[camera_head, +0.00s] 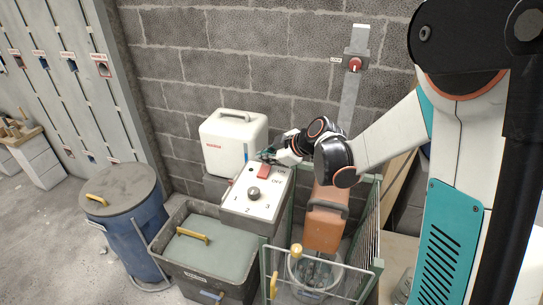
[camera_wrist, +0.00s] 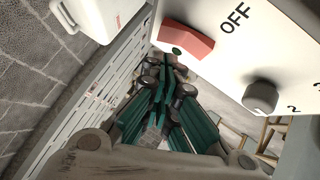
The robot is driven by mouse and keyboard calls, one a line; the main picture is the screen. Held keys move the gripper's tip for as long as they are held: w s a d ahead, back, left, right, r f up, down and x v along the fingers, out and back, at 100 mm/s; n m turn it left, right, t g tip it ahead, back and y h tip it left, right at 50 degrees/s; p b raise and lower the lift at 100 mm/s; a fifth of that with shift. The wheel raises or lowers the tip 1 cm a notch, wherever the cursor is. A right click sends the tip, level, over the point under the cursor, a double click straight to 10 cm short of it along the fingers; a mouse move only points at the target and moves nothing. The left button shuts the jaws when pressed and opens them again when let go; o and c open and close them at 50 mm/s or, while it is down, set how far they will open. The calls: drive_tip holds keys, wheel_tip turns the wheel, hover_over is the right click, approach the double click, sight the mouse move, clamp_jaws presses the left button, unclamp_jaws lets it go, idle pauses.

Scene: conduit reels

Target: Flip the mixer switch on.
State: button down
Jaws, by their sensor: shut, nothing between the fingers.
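The mixer control panel (camera_head: 240,203) is a pale sloped box top with a red rocker switch (camera_head: 263,171), a black knob and the numbers 1, 2 and 3. In the wrist view the red switch (camera_wrist: 187,40) lies beside the printed word OFF, with a dark green spot at its near end. My gripper (camera_head: 268,155) is at the far end of the switch in the head view. In the wrist view its shut teal fingers (camera_wrist: 168,68) point up at that end, with nothing held. I cannot tell whether the tips touch the switch, or which way it is tilted.
A white canister (camera_head: 233,141) stands behind the panel. The orange mixer body (camera_head: 324,225) and a wire guard (camera_head: 367,240) are to the right. A lidded bin (camera_head: 187,285) is in front.

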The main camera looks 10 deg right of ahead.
sight(268, 169)
drive_tip(key=shift+w+d+f, duration=0.1)
drive_tip(key=shift+w+f, duration=0.1)
drive_tip(key=shift+f, duration=0.3)
drive_tip(key=shift+w+d+f, duration=0.1)
drive_tip(key=shift+w+f, duration=0.05)
drive_tip(key=shift+f, duration=0.3)
drive_tip(key=shift+w+d+f+m+g+b, duration=0.2)
drive_tip(key=shift+w+f+m+g+b, duration=0.15)
drive_tip(key=shift+g, duration=0.15)
drive_tip(key=shift+s, duration=0.1)
drive_tip(key=shift+s+a, duration=0.4)
drive_tip(key=shift+s, duration=0.25)
drive_tip(key=shift+r, duration=0.1)
